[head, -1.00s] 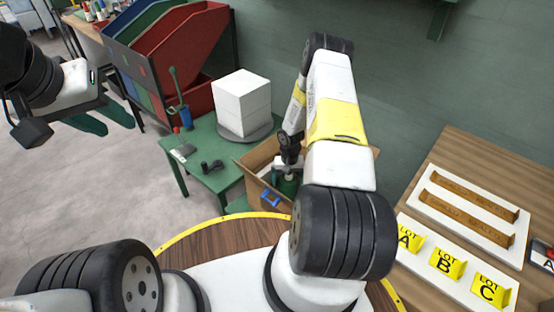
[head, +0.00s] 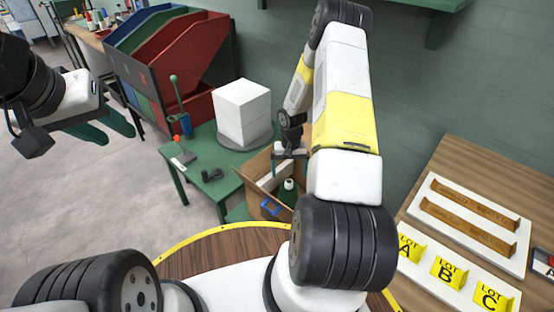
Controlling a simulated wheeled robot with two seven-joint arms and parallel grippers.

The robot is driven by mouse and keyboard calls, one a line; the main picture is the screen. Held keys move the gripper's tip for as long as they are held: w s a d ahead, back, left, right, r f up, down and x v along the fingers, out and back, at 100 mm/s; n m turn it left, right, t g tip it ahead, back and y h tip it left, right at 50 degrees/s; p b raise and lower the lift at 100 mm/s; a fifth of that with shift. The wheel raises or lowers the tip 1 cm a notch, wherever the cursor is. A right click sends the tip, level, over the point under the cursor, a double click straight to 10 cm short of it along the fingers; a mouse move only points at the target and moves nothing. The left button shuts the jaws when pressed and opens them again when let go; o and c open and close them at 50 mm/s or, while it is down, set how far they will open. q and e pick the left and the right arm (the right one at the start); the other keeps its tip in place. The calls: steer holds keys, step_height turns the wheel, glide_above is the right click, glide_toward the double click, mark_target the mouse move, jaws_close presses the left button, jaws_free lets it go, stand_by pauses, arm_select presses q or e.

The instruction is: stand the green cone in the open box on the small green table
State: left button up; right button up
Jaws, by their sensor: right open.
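The green cone (head: 287,194) with a white top stands upright, as far as I can see, inside the open cardboard box (head: 254,192). My arm hides the box's right side. The box is at the right end of the small green table (head: 205,152). My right gripper (head: 290,157) is open and empty above the cone, apart from its white top. My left gripper (head: 112,128) is open and empty at the far left, over the floor, with its green fingers apart.
A white block (head: 242,112) rests on a grey round plate on the green table. A blue-based tool (head: 185,124) and a black object (head: 212,175) lie nearby. Red bins (head: 178,55) stand behind. A wooden table with yellow lot signs (head: 447,270) is at right.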

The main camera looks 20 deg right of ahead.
steer(key=s+a+r+n+t, duration=0.1)
steer(key=s+a+r, duration=0.1)
steer(key=r, duration=1.3)
steer(key=s+a+r+t, duration=0.2)
steer(key=a+r, duration=0.1)
steer(key=r, duration=1.2)
steer(key=s+a+r+n+t+y, duration=0.1)
steer(key=s+a+r, duration=0.3)
steer(key=s+r, duration=0.3)
steer(key=s+a+r+n+t+y, duration=0.1)
steer(key=s+a+r, duration=0.3)
steer(key=s+r, duration=0.4)
steer(key=s+t, duration=0.1)
steer(key=s, duration=0.4)
steer(key=shift+s, duration=0.3)
